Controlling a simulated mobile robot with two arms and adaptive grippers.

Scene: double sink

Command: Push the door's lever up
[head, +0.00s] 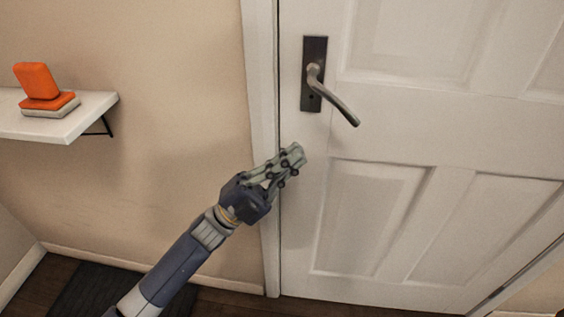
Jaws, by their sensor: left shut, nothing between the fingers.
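The white panelled door (384,130) fills the right half of the head view and looks closed. Its metal lever (334,98) sits on a dark backplate (314,60) near the door's left edge. The lever slopes down to the right from its pivot. My left gripper (297,155) is shut and empty. It shows below the lever and a little to its left, with a visible gap between them. My right gripper is not in view.
A white wall shelf (88,115) on the left holds an orange and white stack of objects (40,88). The door frame (264,120) runs upright beside the door's left edge. A dark mat (90,288) lies on the floor at lower left.

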